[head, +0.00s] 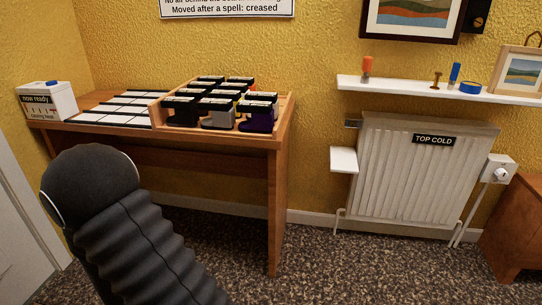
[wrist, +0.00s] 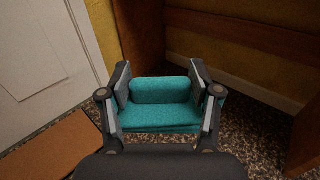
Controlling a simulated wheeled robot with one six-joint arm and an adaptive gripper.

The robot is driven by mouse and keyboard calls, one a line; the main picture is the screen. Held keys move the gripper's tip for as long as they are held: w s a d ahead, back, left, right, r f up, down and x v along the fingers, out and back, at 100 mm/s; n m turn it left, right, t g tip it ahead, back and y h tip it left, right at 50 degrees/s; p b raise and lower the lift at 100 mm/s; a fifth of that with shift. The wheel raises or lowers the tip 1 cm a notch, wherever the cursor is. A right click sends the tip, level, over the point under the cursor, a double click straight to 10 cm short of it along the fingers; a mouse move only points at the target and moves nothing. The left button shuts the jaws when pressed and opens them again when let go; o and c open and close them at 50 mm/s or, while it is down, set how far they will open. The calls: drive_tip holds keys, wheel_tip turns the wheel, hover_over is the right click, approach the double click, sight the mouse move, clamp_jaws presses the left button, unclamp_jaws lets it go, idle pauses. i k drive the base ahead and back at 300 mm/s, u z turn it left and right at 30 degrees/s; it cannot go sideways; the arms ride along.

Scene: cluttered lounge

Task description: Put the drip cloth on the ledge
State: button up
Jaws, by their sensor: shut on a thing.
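A folded teal cloth (wrist: 160,115), which I take to be the drip cloth, is in my gripper (wrist: 160,80) in the wrist view. The two fingers press on its left and right sides, and it is held above the speckled floor. Neither the cloth nor the gripper shows in the head view; only my dark arm is at lower left. A small white ledge (head: 343,156) juts from the wall at the left side of the radiator in the head view. Its top is bare. The ledge is not visible in the wrist view.
The radiator (head: 408,185) carries a "TOP COLD" label. A longer white shelf (head: 410,88) above it holds small items and a picture. A wooden desk (head: 275,140) with a rack of cartridges stands left. A white door (wrist: 45,70) is left in the wrist view. Floor before the radiator is clear.

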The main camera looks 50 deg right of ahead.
sight(344, 158)
drive_tip(key=z, duration=2.55)
drive_tip(key=i, duration=1)
drive_tip(key=u, duration=0.05)
